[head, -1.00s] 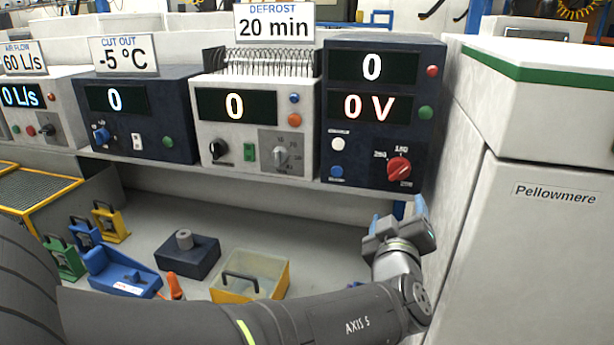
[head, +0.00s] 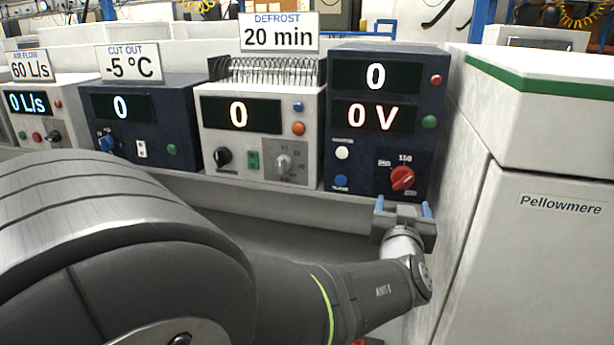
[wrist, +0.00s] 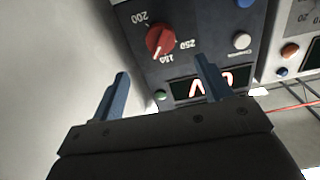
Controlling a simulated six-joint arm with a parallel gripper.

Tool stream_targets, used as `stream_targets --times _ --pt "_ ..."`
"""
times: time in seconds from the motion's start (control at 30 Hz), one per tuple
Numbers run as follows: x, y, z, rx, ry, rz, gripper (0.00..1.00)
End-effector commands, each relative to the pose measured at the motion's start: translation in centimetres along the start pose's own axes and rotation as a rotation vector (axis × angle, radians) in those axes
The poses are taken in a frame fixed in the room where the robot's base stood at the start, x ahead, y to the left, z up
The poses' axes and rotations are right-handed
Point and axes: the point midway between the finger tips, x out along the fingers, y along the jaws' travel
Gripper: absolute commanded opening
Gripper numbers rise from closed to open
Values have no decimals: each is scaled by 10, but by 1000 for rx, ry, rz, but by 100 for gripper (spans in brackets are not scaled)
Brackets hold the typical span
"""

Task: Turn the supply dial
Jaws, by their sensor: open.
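The red dial (head: 402,177) sits at the lower right of the dark blue supply unit (head: 341,107), whose displays read 0 and 0 V. The dial also shows in the wrist view (wrist: 160,38), upside down, with a pale pointer line and printed numbers around it. My gripper (head: 404,208) is just below the dial in the head view. In the wrist view its two blue fingers (wrist: 162,80) are apart with nothing between them. The dial lies beyond the fingertips, roughly between them, and I see no contact.
A white button (head: 342,153) and a blue button (head: 341,181) are left of the dial. A white unit with a grey knob (head: 283,163) stands to the left. The tall pale cabinet (head: 540,250) is close on the right of my gripper.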

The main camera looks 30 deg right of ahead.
Motion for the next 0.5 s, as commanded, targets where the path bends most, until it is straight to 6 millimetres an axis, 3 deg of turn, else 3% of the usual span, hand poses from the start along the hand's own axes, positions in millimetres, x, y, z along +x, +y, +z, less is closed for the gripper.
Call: stream_targets --times 0.3,0.5 --pt "63 -1 1 0 -1 -2 71" --pt "92 0 0 0 0 -1 71"
